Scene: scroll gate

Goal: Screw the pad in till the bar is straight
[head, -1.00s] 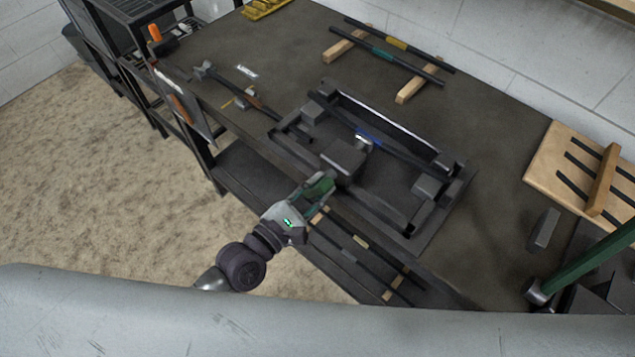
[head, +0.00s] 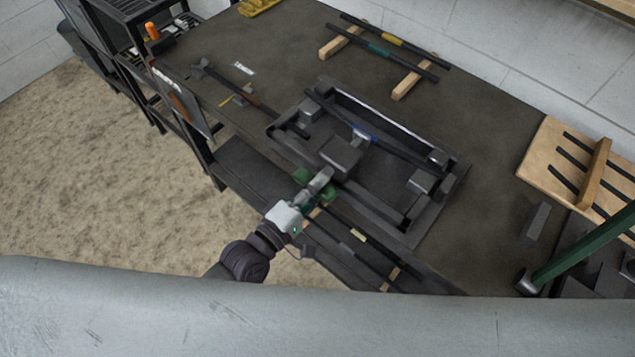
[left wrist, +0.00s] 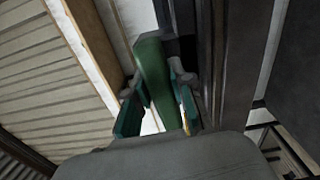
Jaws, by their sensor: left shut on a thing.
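A dark press frame (head: 415,213) stands on the workbench, with a grey block (head: 341,153) at the middle of its near side. A dark bar with a blue band (head: 364,135) lies lengthwise in the frame, beyond the block. The pad's contact with the bar is too small to make out, and I cannot tell whether the bar is straight. My left gripper (head: 315,187) is at the near side of the block. In the left wrist view, its green-padded fingers (left wrist: 158,110) are closed around a green handle (left wrist: 153,70). My right gripper is not in view.
Two bars (head: 390,45) lie on wooden blocks at the back. A hammer (head: 222,82) lies left of the frame. A slotted wooden rack (head: 560,155) and a green-handled tool (head: 580,245) are at the right. A lower shelf (head: 240,170) runs beneath the bench.

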